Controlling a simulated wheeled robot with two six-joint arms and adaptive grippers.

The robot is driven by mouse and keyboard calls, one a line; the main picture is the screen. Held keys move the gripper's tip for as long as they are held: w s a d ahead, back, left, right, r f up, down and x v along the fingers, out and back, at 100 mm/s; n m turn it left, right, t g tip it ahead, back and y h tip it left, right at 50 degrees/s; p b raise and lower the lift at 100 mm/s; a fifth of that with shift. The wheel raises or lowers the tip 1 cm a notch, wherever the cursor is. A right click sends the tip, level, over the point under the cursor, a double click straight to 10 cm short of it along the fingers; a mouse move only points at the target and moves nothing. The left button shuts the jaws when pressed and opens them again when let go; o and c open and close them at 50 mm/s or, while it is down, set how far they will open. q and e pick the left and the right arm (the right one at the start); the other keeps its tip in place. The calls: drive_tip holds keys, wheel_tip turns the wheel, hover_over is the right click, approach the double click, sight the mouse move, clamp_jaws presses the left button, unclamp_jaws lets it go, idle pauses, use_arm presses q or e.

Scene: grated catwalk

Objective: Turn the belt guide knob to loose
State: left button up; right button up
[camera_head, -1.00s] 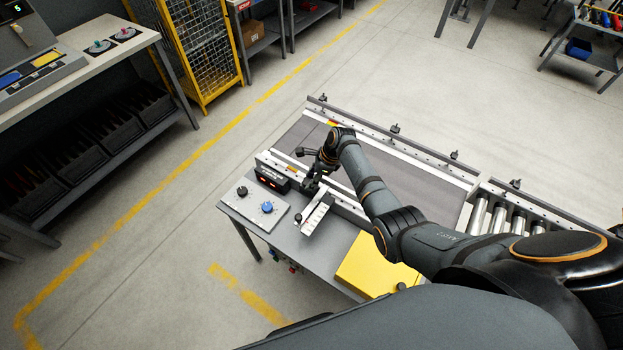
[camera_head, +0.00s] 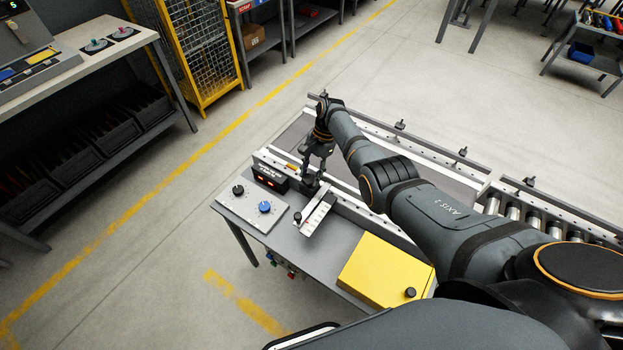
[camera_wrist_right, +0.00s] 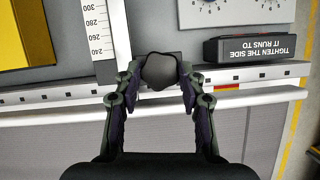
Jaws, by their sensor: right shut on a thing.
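A dark rounded knob (camera_wrist_right: 159,70) stands at the belt's side rail, beside the white scale plate (camera_wrist_right: 98,22) marked 240 to 300. My right gripper (camera_head: 315,174) points down at it in the head view. In the right wrist view the two fingers of my right gripper (camera_wrist_right: 158,82) are shut on the knob, one on each side. The scale plate (camera_head: 317,212) also shows in the head view, just in front of the gripper. The knob is mostly hidden there by the fingers. Its loose or tight marking cannot be read. My left gripper is out of view.
A yellow box (camera_head: 385,270) stands at right front. Rollers (camera_head: 513,215) adjoin the belt's right end.

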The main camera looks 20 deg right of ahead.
drive_tip(key=shift+w+n+g+h+b, duration=0.15)
drive_tip(key=shift+n+g+h+b, duration=0.25)
drive_tip(key=shift+n+b, duration=0.95)
drive_tip(key=o, duration=1.1)
drive_tip(key=shift+o, duration=0.2)
drive_tip(key=v, duration=1.2)
drive_tip(key=shift+a, duration=0.15)
